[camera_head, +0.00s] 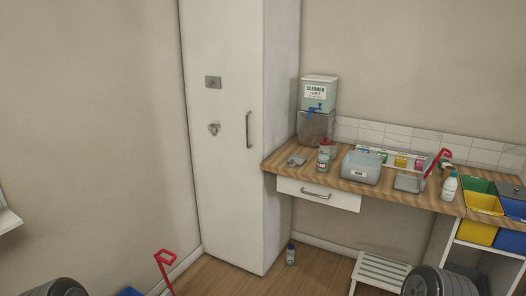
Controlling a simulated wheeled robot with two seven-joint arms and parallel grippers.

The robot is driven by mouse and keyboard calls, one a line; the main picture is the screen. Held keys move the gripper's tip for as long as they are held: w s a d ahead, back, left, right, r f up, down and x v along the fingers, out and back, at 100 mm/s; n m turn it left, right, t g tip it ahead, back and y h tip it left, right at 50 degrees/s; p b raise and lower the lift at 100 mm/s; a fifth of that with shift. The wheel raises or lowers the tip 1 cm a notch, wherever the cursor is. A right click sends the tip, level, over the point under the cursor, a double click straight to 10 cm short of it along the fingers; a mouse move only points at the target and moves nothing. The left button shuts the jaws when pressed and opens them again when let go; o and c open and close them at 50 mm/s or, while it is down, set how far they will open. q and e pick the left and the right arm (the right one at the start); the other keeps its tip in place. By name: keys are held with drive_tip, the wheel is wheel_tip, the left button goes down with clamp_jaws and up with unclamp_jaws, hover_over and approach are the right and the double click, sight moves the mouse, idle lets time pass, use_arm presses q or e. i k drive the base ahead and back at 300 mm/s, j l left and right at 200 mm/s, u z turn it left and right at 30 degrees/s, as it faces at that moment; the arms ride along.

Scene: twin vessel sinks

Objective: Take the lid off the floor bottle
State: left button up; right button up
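A small bottle (290,256) stands upright on the wooden floor, in front of the right side of the tall white cabinet. A darker top, which looks like its lid, is on it; the detail is too small to tell more. Neither gripper shows in this view. Dark rounded parts at the bottom left and bottom right edges look like my own arms, with nothing of the fingers visible.
The tall cabinet (222,130) is closed. A wooden counter (275,160) with a drawer holds a cleaner dispenser (318,95), a grey tub (361,168) and bottles. A white slatted stool (380,270) stands right of the floor bottle. A red handle (164,259) rises at lower left.

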sight(324, 142)
drive_tip(key=i, duration=2.35)
drive_tip(key=u, duration=0.2)
drive_tip(key=i, duration=0.05)
